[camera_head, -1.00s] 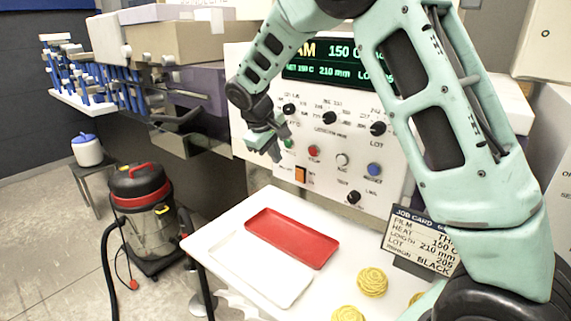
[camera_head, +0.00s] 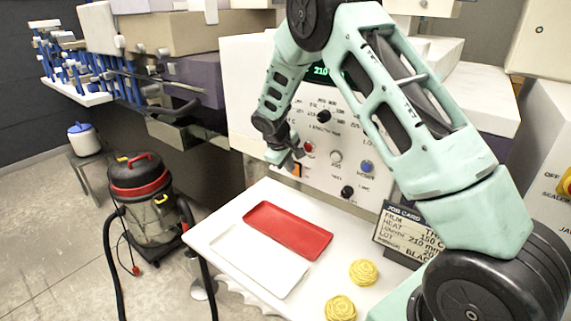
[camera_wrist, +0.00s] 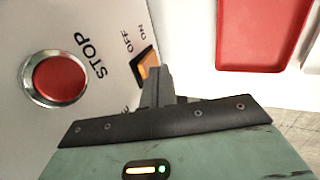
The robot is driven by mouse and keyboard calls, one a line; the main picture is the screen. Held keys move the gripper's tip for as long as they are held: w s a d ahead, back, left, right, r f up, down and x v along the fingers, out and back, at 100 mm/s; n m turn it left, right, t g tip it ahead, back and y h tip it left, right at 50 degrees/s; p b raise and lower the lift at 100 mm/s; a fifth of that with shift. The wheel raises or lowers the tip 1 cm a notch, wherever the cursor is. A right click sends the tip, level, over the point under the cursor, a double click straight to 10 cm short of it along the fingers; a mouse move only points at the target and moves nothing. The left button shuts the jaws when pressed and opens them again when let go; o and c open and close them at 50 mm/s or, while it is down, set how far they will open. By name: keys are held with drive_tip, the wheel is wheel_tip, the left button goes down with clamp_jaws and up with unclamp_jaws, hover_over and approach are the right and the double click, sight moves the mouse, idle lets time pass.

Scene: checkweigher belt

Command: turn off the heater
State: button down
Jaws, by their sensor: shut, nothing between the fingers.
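The orange rocker switch (camera_wrist: 148,68), marked OFF and ON, is on the white control panel (camera_head: 385,185); I take it for the heater switch, though its name label is mostly hidden. In the head view the orange switch (camera_head: 297,170) shows just below my gripper (camera_head: 290,165). In the wrist view my gripper (camera_wrist: 158,85) is shut and empty, its tips right at the lower part of the switch. I cannot tell whether they touch it. The fingers hide part of the switch and the lettering beside it.
A red STOP button (camera_wrist: 60,80) sits close to the switch; a blue button (camera_head: 367,167) and knobs are on the same panel. Below are a red tray (camera_head: 288,230), a white tray (camera_head: 258,262), yellow coils (camera_head: 364,272) and a job card (camera_head: 410,235).

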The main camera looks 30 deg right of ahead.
drive_tip(key=shift+w+d+r, duration=0.15)
drive_tip(key=shift+d, duration=0.2)
idle(0.3)
drive_tip(key=shift+r+p, duration=0.3)
drive_tip(key=shift+r, duration=0.5)
